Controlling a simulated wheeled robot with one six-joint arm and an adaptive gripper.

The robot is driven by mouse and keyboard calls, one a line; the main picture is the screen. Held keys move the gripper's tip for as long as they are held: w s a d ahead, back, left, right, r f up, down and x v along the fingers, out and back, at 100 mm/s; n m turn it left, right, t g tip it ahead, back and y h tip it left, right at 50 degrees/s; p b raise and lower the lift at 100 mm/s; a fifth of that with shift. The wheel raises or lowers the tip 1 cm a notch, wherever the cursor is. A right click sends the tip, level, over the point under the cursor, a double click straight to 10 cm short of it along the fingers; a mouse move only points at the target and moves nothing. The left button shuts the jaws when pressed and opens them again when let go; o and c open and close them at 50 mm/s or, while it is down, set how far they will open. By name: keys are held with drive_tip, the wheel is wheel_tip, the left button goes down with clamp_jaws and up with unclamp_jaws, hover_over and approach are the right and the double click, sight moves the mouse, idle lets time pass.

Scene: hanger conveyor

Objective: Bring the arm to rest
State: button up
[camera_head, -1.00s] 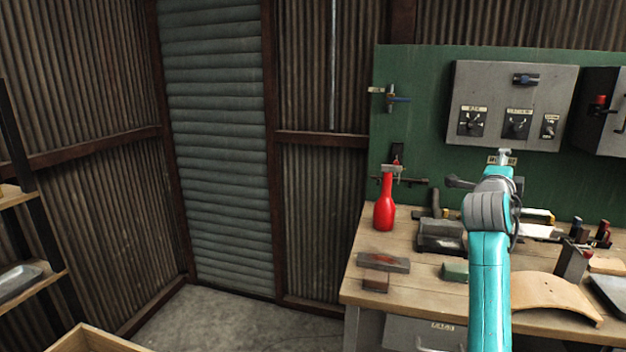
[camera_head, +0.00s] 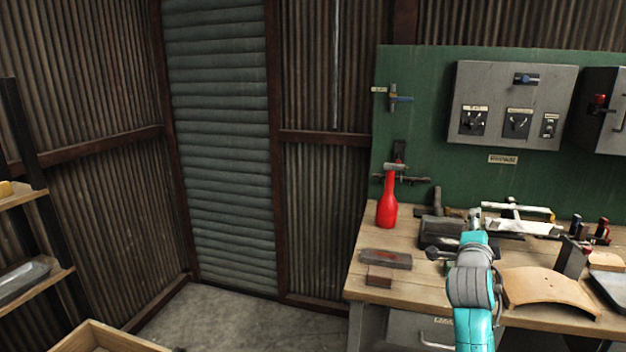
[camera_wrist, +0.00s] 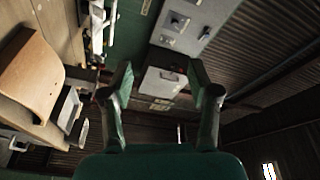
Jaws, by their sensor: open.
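My gripper (camera_wrist: 163,95) shows in the wrist view with its two fingers spread apart and nothing between them. Past the fingers are the grey boxes on the wall. In the head view my teal arm rises from the lower edge in front of the workbench (camera_head: 358,268). The gripper's fingers cannot be made out clearly there, against the clutter on the bench.
A grey control panel (camera_head: 512,100) hangs on the green board (camera_head: 425,75). A shelf (camera_head: 35,283) and wooden crate (camera_head: 95,335) stand left. Floor between is clear.

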drive_tip(key=s+a+f+n+y, duration=0.3)
drive_tip(key=s+a+f+n, duration=0.25)
drive_tip(key=s+f, duration=0.6)
drive_tip(key=s+a+f+n+y, duration=0.2)
drive_tip(key=s+a+f+n, duration=0.35)
drive_tip(key=f, duration=1.05)
drive_tip(key=s+a+f+n+y, duration=0.1)
drive_tip(key=s+a+f+n, duration=0.15)
drive_tip(key=s, duration=0.75)
drive_tip(key=s+a+f+n+y, duration=0.1)
drive_tip(key=s+a+f+y, duration=0.15)
drive_tip(key=s, duration=0.85)
drive_tip(key=s+a+f+n, duration=0.2)
drive_tip(key=s+a, duration=0.2)
drive_tip(key=s, duration=0.6)
drive_tip(key=s+r+n, duration=0.1)
drive_tip(key=s+r, duration=0.2)
drive_tip(key=s, duration=0.5)
drive_tip(key=s+a+r+n+g+y, duration=0.1)
drive_tip(key=s+r+n, duration=0.1)
drive_tip(key=s+r, duration=0.2)
drive_tip(key=f+v, duration=0.1)
drive_tip(key=v, duration=0.2)
drive_tip(key=shift+s+r, duration=0.2)
drive_tip(key=shift+s, duration=0.25)
